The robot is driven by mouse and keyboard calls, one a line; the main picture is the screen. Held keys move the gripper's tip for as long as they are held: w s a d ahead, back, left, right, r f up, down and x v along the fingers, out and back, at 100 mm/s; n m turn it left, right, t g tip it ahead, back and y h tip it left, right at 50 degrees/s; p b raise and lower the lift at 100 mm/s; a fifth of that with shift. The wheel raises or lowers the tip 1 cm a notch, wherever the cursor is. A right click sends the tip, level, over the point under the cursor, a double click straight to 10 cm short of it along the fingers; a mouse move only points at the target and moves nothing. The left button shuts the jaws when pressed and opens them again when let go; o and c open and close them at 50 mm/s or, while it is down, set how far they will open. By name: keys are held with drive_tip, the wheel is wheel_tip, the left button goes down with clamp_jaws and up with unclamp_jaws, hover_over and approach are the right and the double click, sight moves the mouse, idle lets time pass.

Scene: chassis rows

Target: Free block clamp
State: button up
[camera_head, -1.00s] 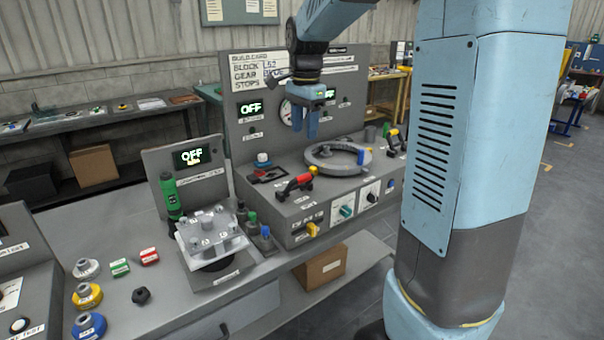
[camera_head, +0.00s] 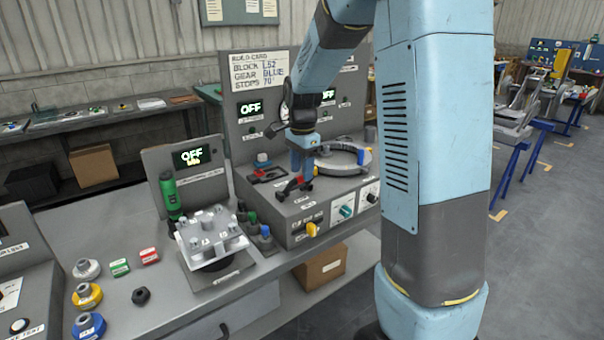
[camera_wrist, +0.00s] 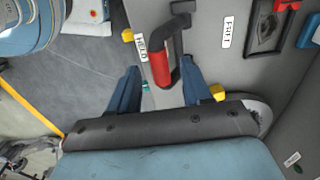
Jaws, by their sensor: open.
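A clamp lever with a red grip (camera_head: 303,181) and black arm sits on the front of the grey bench unit (camera_head: 262,193). I take it as the block clamp. My gripper (camera_head: 303,172) points down at it, and the fingers hide part of the lever. In the wrist view the red grip (camera_wrist: 160,70) shows between the two open blue fingers of my gripper (camera_wrist: 160,72), with gaps on both sides. A label reading "HELD" (camera_wrist: 142,48) lies beside the lever. I cannot tell whether a finger touches it.
A grey ring fixture (camera_head: 340,158) stands right behind the lever. A yellow knob (camera_head: 312,230) and a teal knob (camera_head: 345,211) are on the front face.

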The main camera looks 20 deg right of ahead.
drive_tip(key=shift+f, duration=0.95)
drive_tip(key=shift+c, duration=0.5)
clamp_jaws()
